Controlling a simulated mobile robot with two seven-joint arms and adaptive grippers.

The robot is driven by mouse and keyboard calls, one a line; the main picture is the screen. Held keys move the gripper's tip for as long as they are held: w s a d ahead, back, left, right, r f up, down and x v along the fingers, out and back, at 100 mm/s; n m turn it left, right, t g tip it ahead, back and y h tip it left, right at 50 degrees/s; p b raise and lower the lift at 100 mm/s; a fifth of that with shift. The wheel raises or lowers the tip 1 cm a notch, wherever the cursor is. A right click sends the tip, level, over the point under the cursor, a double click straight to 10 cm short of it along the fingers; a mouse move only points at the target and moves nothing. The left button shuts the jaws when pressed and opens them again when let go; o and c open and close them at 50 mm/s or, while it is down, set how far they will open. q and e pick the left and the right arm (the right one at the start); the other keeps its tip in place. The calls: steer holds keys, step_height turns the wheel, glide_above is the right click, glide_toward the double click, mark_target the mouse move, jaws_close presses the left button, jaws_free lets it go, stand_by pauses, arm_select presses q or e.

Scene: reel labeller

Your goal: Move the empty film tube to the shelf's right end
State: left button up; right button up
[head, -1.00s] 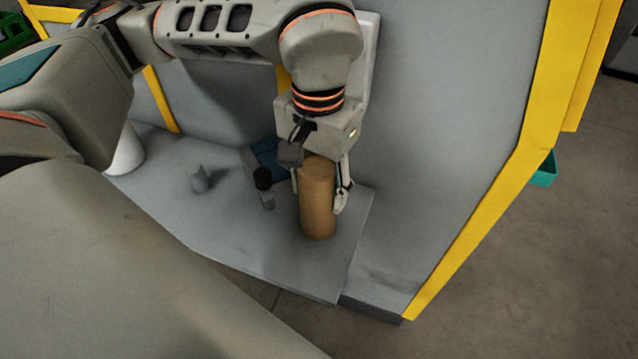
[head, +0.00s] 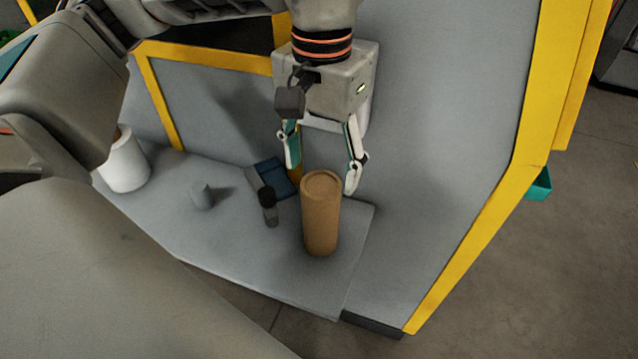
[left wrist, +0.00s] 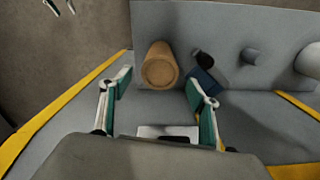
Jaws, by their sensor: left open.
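The brown cardboard film tube (head: 320,215) stands upright near the right end of the grey shelf (head: 285,265). My left gripper (head: 322,180) is open, with its fingers above and behind the tube's top, one to each side. In the left wrist view the tube (left wrist: 159,68) shows its round top just beyond the open fingers of the left gripper (left wrist: 159,92), apart from them. My right gripper cannot be made out in the head view.
A dark-capped small bottle (head: 268,207) and a dark blue box (head: 272,178) stand left of the tube. A grey peg (head: 202,195) and a white roll (head: 126,162) are farther left. Yellow frame edges (head: 480,215) bound the grey panel on the right.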

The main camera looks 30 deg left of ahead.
arm_select(q)
steer(key=shift+r, duration=1.35)
